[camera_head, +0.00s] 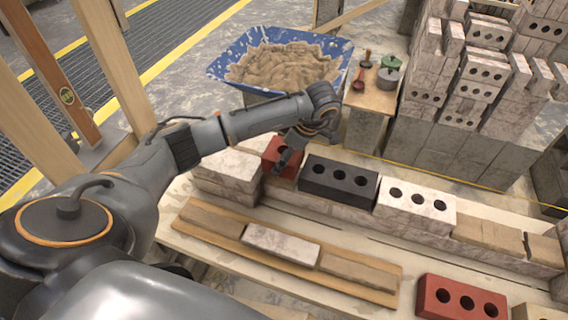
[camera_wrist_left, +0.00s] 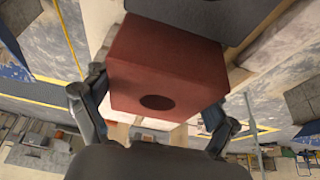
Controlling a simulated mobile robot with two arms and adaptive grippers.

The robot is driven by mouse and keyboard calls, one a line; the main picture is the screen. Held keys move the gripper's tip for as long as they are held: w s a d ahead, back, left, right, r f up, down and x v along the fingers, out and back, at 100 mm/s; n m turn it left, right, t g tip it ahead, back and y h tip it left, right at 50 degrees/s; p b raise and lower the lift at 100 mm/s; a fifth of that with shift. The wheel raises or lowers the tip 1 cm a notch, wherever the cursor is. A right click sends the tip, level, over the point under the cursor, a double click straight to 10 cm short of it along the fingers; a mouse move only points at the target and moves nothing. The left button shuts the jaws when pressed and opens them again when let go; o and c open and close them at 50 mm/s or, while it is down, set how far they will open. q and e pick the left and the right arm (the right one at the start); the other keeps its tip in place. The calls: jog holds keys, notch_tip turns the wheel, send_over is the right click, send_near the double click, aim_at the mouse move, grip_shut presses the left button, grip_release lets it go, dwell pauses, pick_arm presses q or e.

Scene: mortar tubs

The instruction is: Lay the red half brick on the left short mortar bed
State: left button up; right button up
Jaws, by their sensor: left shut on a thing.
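The red half brick (camera_head: 279,152) is at the left part of the low wall, just left of the black three-hole brick (camera_head: 339,180). My left gripper (camera_head: 287,158) is shut on it from above. In the left wrist view the half brick (camera_wrist_left: 165,65) shows one round hole and sits between the two fingers (camera_wrist_left: 155,100). The left short mortar bed is not visible; the half brick and gripper cover that part of the wall. I cannot tell whether the brick touches the surface below. My right gripper is not in view.
A white three-hole brick (camera_head: 415,205) follows the black one, then tan mortar (camera_head: 488,232) on the wall. A plank (camera_head: 180,228) with a pale brick lies in front. A red brick (camera_head: 461,300) is at front right. A blue mortar tub (camera_head: 225,67) stands behind.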

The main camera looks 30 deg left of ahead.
pick_arm(q)
notch_tip(320, 180, down, 3)
jog(key=shift+f, duration=0.1)
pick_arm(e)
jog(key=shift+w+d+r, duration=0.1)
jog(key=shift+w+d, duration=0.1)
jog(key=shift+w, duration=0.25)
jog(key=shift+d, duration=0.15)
pick_arm(q)
jog(key=o, duration=1.6)
jog(key=shift+f, duration=0.1)
jog(key=shift+o, duration=0.2)
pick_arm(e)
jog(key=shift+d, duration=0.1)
pick_arm(q)
jog(key=p+v, duration=0.1)
jog(key=v, duration=1.1)
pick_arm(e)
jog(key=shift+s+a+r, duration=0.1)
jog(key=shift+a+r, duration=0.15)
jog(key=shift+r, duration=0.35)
pick_arm(q)
jog(key=shift+s, duration=0.1)
